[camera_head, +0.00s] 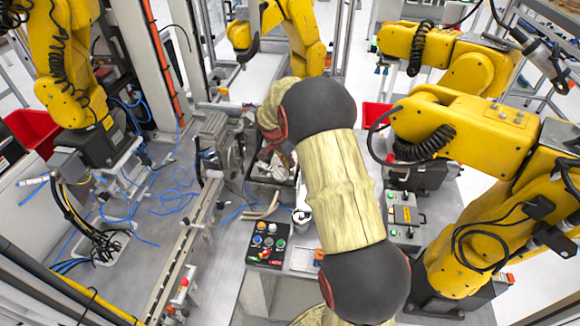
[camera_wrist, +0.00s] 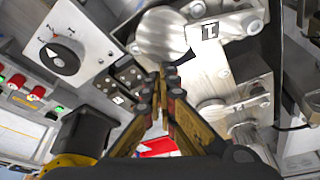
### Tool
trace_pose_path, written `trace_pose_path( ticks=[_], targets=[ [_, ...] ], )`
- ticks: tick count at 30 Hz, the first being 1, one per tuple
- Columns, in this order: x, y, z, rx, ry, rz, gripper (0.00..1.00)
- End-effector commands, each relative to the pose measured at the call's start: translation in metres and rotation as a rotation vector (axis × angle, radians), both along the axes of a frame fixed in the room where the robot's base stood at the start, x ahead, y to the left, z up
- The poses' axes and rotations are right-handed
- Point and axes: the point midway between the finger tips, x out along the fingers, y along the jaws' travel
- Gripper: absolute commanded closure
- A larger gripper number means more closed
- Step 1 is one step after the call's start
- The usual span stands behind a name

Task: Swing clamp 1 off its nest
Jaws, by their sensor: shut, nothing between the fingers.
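In the wrist view, a flat metal clamp arm with a dark label that looks like a 1 (camera_wrist: 228,24) lies at the upper right. Its left end reaches to a round metal disc (camera_wrist: 160,34), and a bolt head shows near its right end. Whether the disc is part of the clamp or the nest, I cannot tell. My gripper (camera_wrist: 163,78) is shut and empty, its fingertips just below the disc in the picture. Contact is unclear. A second metal arm (camera_wrist: 238,106) with a small mark is right of the fingers. In the head view my arm hides most of this spot.
A plate with a black knob (camera_wrist: 60,60) is left of the fingers, with red and green buttons (camera_wrist: 28,92) beyond it. In the head view, a button box (camera_head: 267,243) stands in front, a metal rail (camera_head: 185,250) runs left, and a yellow robot arm (camera_head: 480,140) stands close on the right.

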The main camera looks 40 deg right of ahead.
Motion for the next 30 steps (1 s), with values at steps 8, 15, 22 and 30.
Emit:
trace_pose_path(
  ticks=[8, 15, 22, 30],
  targets=[
    [-0.016, 0.024, -0.005, -0.001, -0.001, -0.257, 1.0],
    [-0.026, 0.048, -0.002, -0.001, 0.0, -0.486, 1.0],
    [-0.03, 0.072, -0.001, 0.0, 0.0, -0.703, 1.0],
    [-0.028, 0.099, 0.001, 0.0, 0.0, -0.953, 1.0]
  ],
)
